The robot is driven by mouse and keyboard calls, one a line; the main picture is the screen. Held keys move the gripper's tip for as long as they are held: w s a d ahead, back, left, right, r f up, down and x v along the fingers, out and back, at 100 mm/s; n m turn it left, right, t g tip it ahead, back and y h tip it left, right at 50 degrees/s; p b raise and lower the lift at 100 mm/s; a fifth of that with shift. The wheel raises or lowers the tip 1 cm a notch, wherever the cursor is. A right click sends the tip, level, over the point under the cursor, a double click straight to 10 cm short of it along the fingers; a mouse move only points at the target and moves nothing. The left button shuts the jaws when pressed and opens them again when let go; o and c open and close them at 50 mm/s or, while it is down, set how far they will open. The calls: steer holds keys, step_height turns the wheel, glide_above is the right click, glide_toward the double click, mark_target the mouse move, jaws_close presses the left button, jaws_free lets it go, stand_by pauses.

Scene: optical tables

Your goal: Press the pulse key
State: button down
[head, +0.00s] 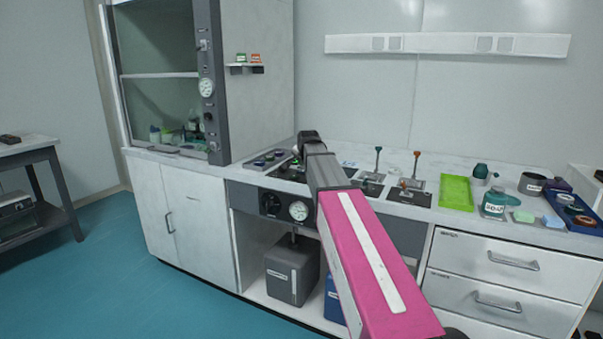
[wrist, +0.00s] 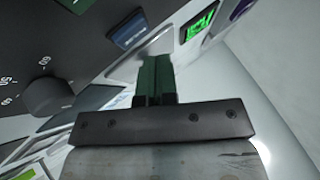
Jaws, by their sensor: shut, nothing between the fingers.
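My gripper (wrist: 154,62) is shut and empty, its dark green fingers together over a dark control panel (wrist: 75,35) in the wrist view. A blue-topped key (wrist: 130,30) sits on the panel just beyond the fingertips, slightly to their left; I cannot read its label, so I cannot tell whether it is the pulse key. Whether the fingertips touch anything is unclear. In the head view my pink arm reaches to the bench and hides much of the panel (head: 287,174) and the gripper.
A green lit display (wrist: 202,20) is right of the key, and a round dark knob (wrist: 47,97) is at left. On the bench stand lever devices (head: 377,160), a lime green tray (head: 456,193) and a teal bottle (head: 494,203). A fume hood (head: 215,80) rises at left.

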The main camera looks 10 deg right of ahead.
steer(key=shift+r, duration=2.3)
